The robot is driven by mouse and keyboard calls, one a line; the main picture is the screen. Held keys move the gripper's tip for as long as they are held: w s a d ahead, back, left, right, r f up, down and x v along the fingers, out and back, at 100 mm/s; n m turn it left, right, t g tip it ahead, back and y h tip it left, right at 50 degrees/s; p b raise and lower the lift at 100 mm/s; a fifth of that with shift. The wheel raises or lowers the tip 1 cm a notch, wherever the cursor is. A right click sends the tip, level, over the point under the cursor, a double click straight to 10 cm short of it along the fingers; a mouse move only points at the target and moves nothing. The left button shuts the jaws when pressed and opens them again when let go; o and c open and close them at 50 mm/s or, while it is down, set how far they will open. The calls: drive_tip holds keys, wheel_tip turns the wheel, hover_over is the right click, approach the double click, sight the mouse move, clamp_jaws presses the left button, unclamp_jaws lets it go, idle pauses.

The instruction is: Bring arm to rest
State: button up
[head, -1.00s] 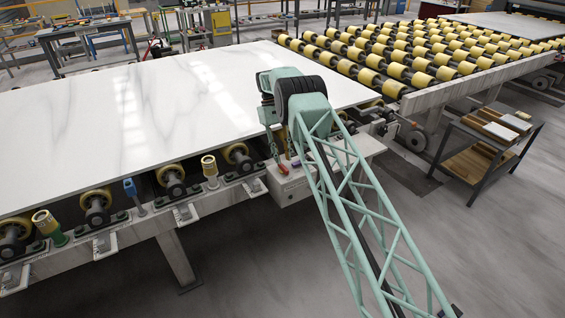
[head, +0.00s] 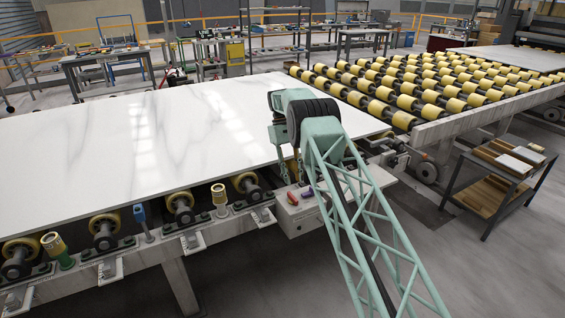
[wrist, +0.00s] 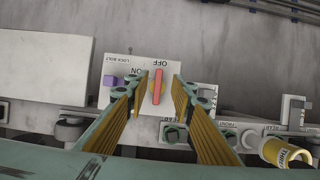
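My gripper (wrist: 158,88) is open. In the wrist view its two yellow-padded fingers stand on either side of a red switch handle (wrist: 157,87). I cannot tell whether they touch it. The handle sits on a pale panel (wrist: 144,72) marked ON, OFF and LOCK BOLT, and points roughly toward OFF. A purple knob (wrist: 111,82) is left of the fingers. In the head view my teal lattice arm reaches over the roller table's corner, and the fingertips are hard to make out. The red handle (head: 293,198) shows on the control box (head: 310,213) below my wrist.
A white marble slab (head: 130,150) covers the roller table beside my arm. Yellow rollers (head: 420,90) stretch behind. A dark shelf cart (head: 500,185) stands at the right. Grey floor (head: 470,265) is clear at the lower right. A yellow cylinder (wrist: 287,153) shows in the wrist view.

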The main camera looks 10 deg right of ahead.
drive_tip(key=s+r+t, duration=0.1)
drive_tip(key=s+r, duration=0.3)
drive_tip(key=r, duration=0.8)
drive_tip(key=s+r+t, duration=0.1)
drive_tip(key=s+r, duration=0.2)
drive_tip(key=r, duration=1)
drive_tip(key=s+r+m+t, duration=0.2)
drive_tip(key=s+r, duration=1.6)
drive_tip(key=s, duration=0.1)
drive_tip(key=s+r+t+y, duration=0.1)
drive_tip(key=s+r, duration=0.2)
drive_tip(key=s, duration=0.9)
drive_tip(key=s+r+t, duration=0.1)
drive_tip(key=s+r, duration=0.2)
drive_tip(key=s, duration=0.8)
drive_tip(key=s+f+t, duration=0.1)
drive_tip(key=s+f, duration=0.3)
drive_tip(key=s, duration=0.8)
drive_tip(key=s+f+m+t, duration=0.1)
drive_tip(key=s+f, duration=0.3)
drive_tip(key=s, duration=0.8)
drive_tip(key=shift+s+a+m, duration=0.15)
drive_tip(key=shift+s+m, duration=0.05)
drive_tip(key=shift+m, duration=0.1)
